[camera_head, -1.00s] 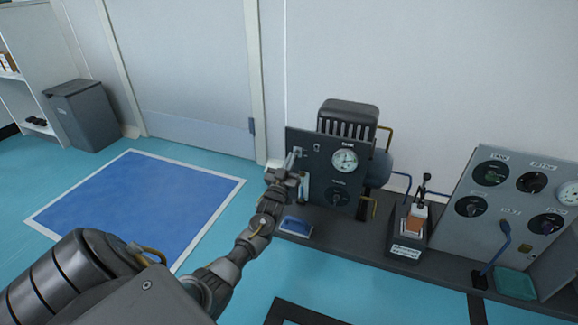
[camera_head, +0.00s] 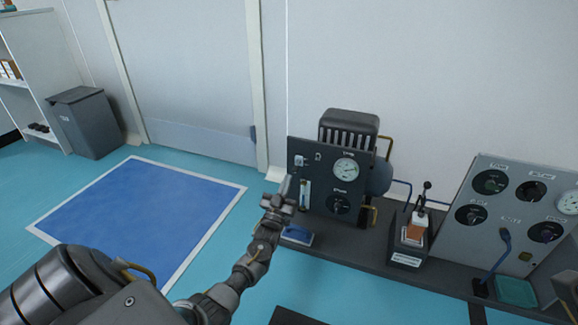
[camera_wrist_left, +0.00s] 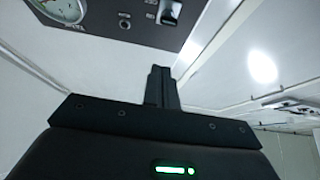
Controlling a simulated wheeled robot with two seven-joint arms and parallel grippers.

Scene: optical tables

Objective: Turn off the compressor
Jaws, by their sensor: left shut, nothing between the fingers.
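The compressor has a dark front panel (camera_head: 319,177) with a round white gauge (camera_head: 347,167), a black knob (camera_head: 340,205) and a small light switch (camera_head: 300,160) at its upper left. A ribbed grey motor housing (camera_head: 348,128) shows above the panel. My left gripper (camera_head: 285,186) is shut and empty, beside the panel's left edge and below the switch. In the left wrist view its fingers (camera_wrist_left: 160,86) are together, and the panel's lower-cut switch (camera_wrist_left: 170,11) and part of the gauge (camera_wrist_left: 58,10) show above, apart from them. The switch's position is unclear. My right gripper is out of view.
A dark low bench (camera_head: 345,244) bears the compressor. A blue-handled item (camera_head: 298,235) lies at its left end. A small stand with a lever (camera_head: 409,241) and a grey dial panel (camera_head: 505,219) stand to the right. A blue floor mat (camera_head: 140,210) lies left.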

